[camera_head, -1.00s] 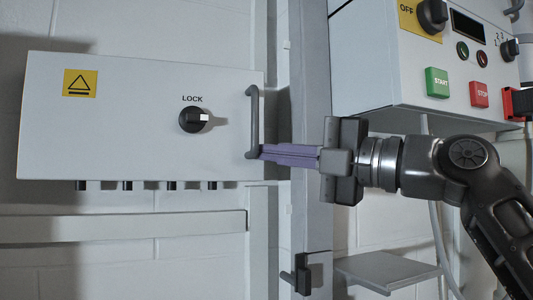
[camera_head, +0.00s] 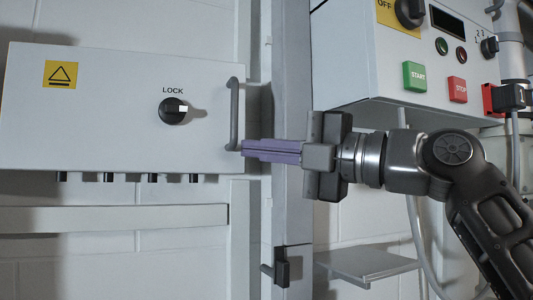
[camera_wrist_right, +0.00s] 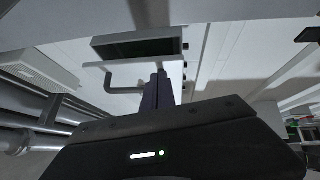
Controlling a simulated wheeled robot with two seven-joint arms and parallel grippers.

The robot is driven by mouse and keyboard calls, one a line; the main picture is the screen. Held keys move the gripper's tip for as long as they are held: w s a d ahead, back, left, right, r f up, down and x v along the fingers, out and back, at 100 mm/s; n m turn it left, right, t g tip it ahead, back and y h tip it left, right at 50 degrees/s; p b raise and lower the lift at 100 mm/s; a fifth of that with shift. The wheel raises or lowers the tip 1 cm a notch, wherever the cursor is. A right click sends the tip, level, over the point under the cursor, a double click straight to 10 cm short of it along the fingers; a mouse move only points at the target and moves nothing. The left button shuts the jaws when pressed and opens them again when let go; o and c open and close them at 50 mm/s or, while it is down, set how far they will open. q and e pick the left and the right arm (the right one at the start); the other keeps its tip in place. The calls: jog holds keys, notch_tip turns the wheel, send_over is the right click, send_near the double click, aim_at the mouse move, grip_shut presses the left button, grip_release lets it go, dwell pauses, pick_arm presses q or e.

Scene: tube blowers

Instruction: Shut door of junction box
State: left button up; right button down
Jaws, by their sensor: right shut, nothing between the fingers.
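The junction box (camera_head: 110,120) is on the wall at the left of the head view. A black lock knob (camera_head: 173,111) with a white mark sits under the word LOCK. A grey handle (camera_head: 234,112) stands upright along the door's right edge. My right gripper (camera_head: 243,149) has purple fingers, shut and empty. Its fingertips are at the handle's lower end, on its right side; I cannot tell whether they touch. In the right wrist view, the shut fingers (camera_wrist_right: 157,92) point forward beside a grey bar. My left gripper is not in view.
A control box (camera_head: 420,60) with a green START button (camera_head: 414,76) and a red STOP button (camera_head: 457,90) hangs at the upper right, above my right arm. A vertical post (camera_head: 292,120) stands behind the gripper. A small shelf (camera_head: 365,262) juts out below.

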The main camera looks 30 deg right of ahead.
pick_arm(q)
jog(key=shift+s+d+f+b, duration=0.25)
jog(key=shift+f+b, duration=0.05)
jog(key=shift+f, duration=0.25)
pick_arm(e)
jog(key=s+d+f, duration=0.1)
jog(key=s+d, duration=0.6)
jog(key=d, duration=0.1)
jog(key=shift+s+f, duration=0.15)
jog(key=shift+s, duration=0.15)
jog(key=shift+d, duration=0.1)
